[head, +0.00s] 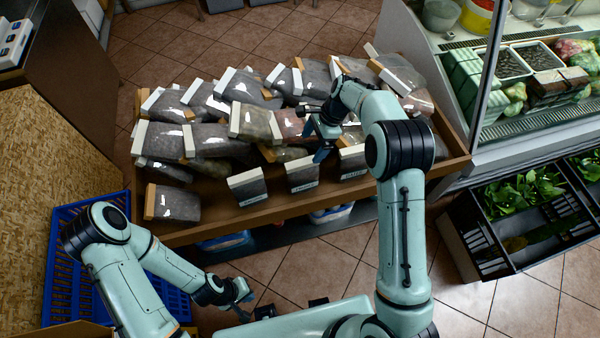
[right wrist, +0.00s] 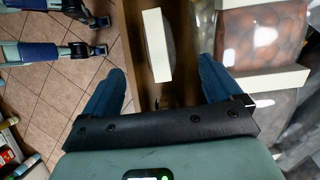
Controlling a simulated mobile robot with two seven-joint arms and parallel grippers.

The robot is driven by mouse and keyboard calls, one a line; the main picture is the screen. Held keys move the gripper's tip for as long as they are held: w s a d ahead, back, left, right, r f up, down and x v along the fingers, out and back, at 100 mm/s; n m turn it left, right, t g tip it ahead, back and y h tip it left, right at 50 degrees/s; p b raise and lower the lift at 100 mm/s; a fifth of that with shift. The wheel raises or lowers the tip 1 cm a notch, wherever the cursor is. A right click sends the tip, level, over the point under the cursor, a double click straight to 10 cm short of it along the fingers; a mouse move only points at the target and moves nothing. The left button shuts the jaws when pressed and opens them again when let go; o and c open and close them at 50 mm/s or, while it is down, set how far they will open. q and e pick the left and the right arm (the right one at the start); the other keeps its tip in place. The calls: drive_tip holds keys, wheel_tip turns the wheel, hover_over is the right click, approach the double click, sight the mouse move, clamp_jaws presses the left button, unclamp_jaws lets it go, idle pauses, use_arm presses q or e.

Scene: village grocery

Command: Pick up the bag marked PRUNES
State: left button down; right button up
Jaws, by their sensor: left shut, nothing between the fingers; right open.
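Many clear bags with pale or tan top strips lie in a wooden display bin (head: 270,210). Bags with small dark labels stand along its front edge: a left one (head: 248,186), a middle one (head: 302,172) and a right one (head: 351,160). The lettering is too small to read, so I cannot tell which is PRUNES. My right gripper (head: 318,141) is open above the front rows. In the right wrist view, its blue fingers (right wrist: 160,92) spread either side of a white strip (right wrist: 157,45), with nothing held. My left gripper (head: 243,292) is shut and empty, low in front of the bin.
A bag of brown round contents (right wrist: 265,35) lies beside the right gripper's finger. A glass-fronted chilled counter (head: 540,125) stands at the right, with a dark crate of greens (head: 500,260) below it. A blue crate (head: 62,255) is at the left. Tiled floor lies in front.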

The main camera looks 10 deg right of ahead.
sight(303, 161)
drive_tip(key=x, duration=0.7)
drive_tip(key=shift+s+a+f, duration=0.1)
drive_tip(key=shift+s+f, duration=0.05)
drive_tip(key=shift+s, duration=0.2)
drive_tip(key=x, duration=0.4)
drive_tip(key=shift+w+f, duration=0.25)
drive_tip(key=shift+f, duration=0.15)
drive_tip(key=shift+r, duration=0.1)
clamp_jaws()
